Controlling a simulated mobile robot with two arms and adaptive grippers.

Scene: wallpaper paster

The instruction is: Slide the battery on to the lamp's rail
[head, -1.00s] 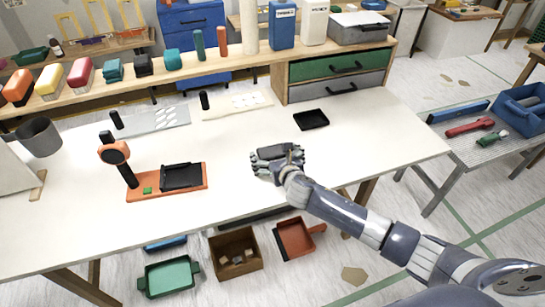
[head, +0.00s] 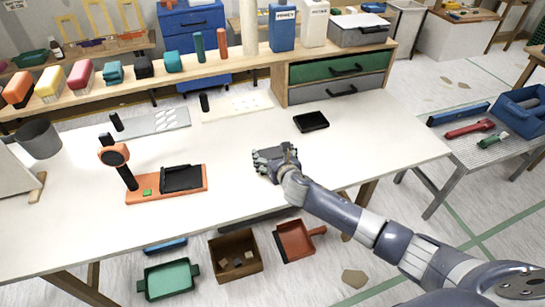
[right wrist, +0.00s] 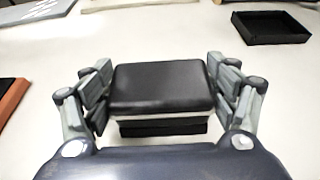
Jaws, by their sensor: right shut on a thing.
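The lamp (head: 114,156) stands at the left of the table, with a round head on a black post and an orange base (head: 142,196). A black rail piece (head: 182,178) sits on that base, beside a small green patch. My right gripper (head: 268,159) is over the table, right of the lamp and apart from it. In the right wrist view its fingers (right wrist: 161,92) are shut on the sides of the battery (right wrist: 162,85), a black block with a pale band below its top. Whether it touches the table cannot be told. My left gripper is out of view.
A black tray (head: 311,121) lies behind and right of my right gripper. The table between gripper and lamp is clear.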

